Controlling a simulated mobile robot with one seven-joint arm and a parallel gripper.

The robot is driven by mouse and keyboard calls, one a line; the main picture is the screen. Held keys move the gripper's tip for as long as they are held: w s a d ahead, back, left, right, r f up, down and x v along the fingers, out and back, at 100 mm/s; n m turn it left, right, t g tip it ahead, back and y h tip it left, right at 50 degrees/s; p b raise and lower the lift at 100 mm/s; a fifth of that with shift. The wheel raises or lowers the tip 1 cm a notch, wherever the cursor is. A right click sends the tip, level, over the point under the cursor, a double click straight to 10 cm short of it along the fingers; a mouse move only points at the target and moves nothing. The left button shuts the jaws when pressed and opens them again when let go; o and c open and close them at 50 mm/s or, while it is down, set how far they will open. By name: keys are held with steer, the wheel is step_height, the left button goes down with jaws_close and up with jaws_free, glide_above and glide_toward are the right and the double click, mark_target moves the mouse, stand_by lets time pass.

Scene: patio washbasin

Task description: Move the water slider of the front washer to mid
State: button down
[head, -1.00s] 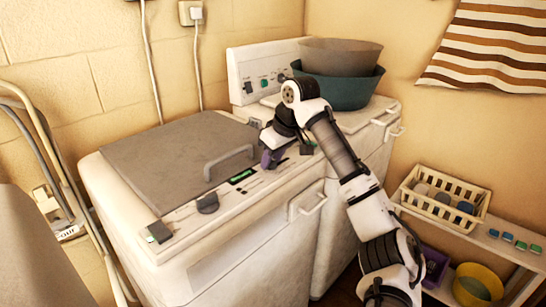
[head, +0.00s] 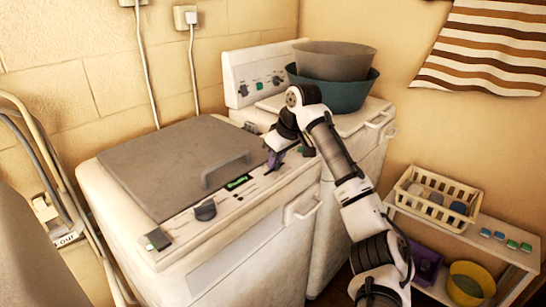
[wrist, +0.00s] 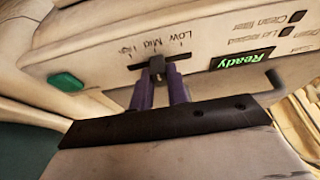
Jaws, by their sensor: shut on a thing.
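The front washer (head: 225,235) is the near white machine with a grey lid (head: 180,160). Its water slider (wrist: 157,66) is a small dark knob in a short slot marked Low, Mid and High, seen in the wrist view. The knob sits near the middle of the slot, by the Mid mark. My gripper (head: 274,158) reaches down to the control panel at the lid's front right. In the wrist view my gripper's purple fingers (wrist: 160,82) are shut on the knob, one on each side. In the head view the arm and fingers hide the slider.
A green Ready display (wrist: 242,56) is beside the slider, and a green button (wrist: 66,81) lies on its other side. A second white machine (head: 350,150) stands behind, bearing stacked basins (head: 335,95). A shelf (head: 440,225) with a cream basket stands at right.

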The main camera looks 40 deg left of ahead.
steer(key=c, duration=1.4)
jaws_free()
steer(key=shift+o, duration=0.2)
steer(key=shift+r, duration=0.1)
steer(key=b+v, duration=0.2)
steer(key=v, duration=1.1)
steer(key=shift+r, duration=0.3)
